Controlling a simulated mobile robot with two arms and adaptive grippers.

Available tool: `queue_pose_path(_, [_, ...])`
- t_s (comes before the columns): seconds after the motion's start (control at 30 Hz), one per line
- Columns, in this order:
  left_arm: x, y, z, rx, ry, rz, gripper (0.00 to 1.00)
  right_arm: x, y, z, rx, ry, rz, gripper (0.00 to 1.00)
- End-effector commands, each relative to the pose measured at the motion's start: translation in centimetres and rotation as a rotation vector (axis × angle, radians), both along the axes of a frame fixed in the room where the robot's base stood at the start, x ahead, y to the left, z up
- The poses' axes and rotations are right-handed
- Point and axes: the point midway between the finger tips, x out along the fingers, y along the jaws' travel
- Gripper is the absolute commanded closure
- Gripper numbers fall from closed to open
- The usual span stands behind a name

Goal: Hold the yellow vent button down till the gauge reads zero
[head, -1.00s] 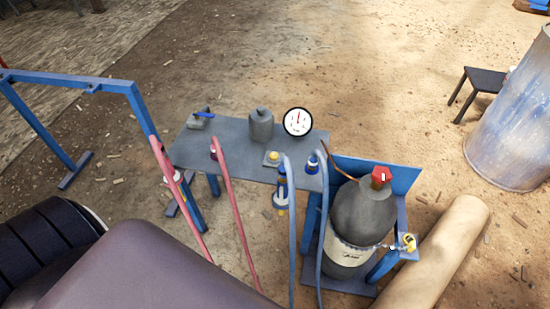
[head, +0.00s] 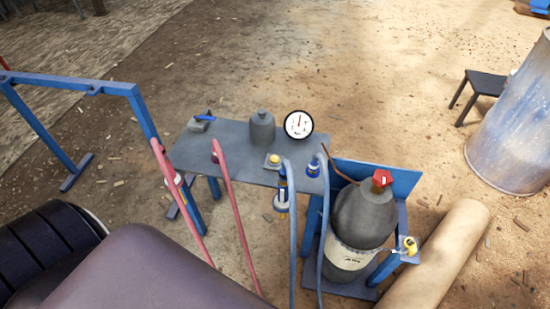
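A round white gauge (head: 298,124) with a black rim stands at the back right of a grey bench. Its thin red needle points roughly upward; the scale is too small to read. A yellow button (head: 273,159) sits on a small grey box on the bench, just left of and in front of the gauge. Nothing touches the button. Neither of my grippers is in the head view.
The grey bench (head: 235,156) also holds a grey bottle-shaped vessel (head: 262,127) and a blue-handled valve (head: 203,118). Red hoses (head: 232,215) and blue hoses (head: 292,230) rise in front. A grey cylinder with a red valve (head: 383,180) stands right.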

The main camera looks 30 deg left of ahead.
Motion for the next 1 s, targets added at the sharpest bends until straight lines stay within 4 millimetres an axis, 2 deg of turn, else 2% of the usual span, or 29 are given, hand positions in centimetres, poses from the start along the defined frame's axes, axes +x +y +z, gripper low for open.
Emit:
queue_pose_path(0.07, [0.0, 0.01, 0.0, 0.0, 0.0, 0.0, 0.62, 0.01, -0.02, 0.0, 0.0, 0.0, 0.0, 0.6])
queue_pose_path(0.4, [0.02, 0.02, 0.0, 0.0, 0.0, 0.0, 0.99, 0.02, -0.02, 0.0, 0.0, 0.0, 0.0, 0.6])
queue_pose_path(1.0, [0.04, 0.03, 0.0, 0.0, -0.001, 0.0, 1.0, 0.04, -0.02, 0.0, 0.0, 0.0, 0.0, 0.6])
